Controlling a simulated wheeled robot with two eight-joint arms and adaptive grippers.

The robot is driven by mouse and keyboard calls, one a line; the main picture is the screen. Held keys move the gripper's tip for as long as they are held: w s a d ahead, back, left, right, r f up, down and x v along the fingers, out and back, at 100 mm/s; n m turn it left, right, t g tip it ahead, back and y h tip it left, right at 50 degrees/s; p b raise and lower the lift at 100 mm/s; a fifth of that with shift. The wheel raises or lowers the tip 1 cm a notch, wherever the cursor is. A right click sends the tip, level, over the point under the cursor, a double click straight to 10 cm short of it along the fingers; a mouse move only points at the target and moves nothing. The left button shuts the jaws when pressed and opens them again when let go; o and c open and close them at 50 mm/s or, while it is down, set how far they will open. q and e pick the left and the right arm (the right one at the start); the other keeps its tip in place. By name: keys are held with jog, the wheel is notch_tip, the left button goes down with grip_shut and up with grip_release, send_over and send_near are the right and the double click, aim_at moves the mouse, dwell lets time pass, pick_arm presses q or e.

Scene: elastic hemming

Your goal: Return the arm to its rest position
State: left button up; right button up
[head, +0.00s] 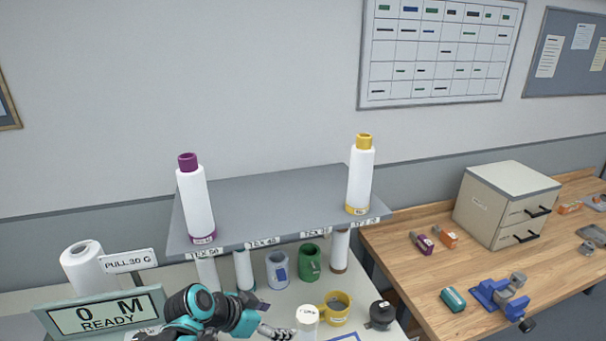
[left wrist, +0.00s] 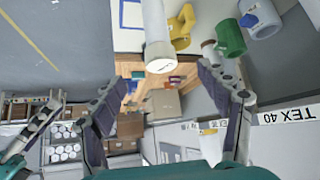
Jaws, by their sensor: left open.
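My left gripper (head: 274,319) is at the bottom of the head view, low over the white bench in front of the grey shelf. Its two fingers also show in the left wrist view (left wrist: 163,95), spread wide apart with nothing held between them. A white cylinder (head: 307,317) stands just right of the fingertips. In the left wrist view a white cylinder (left wrist: 156,35) shows beyond the fingers, apart from them. My right gripper cannot be made out in the head view. A grey and teal piece at the left edge of the wrist view is too partial to name.
A grey shelf (head: 280,196) carries white cones with purple (head: 199,205) and yellow (head: 360,180) ends. Under it are a blue-labelled cup (head: 277,270) and green mug (head: 310,263). A yellow mug (head: 336,309) and dark pot (head: 381,315) stand nearby. A display (head: 100,312) reads READY.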

pick_arm(q)
jog(key=s+a+f+n+t+y+b, duration=0.1)
jog(key=s+a+f+n+y+b, duration=0.5)
jog(key=f, duration=0.8)
jog(key=s+a+n+b, duration=0.3)
jog(key=s+a+b, duration=0.1)
jog(key=s+b, duration=0.1)
jog(key=shift+s+t+b, duration=0.3)
jog(key=shift+s+b, duration=0.05)
jog(key=shift+s, duration=0.45)
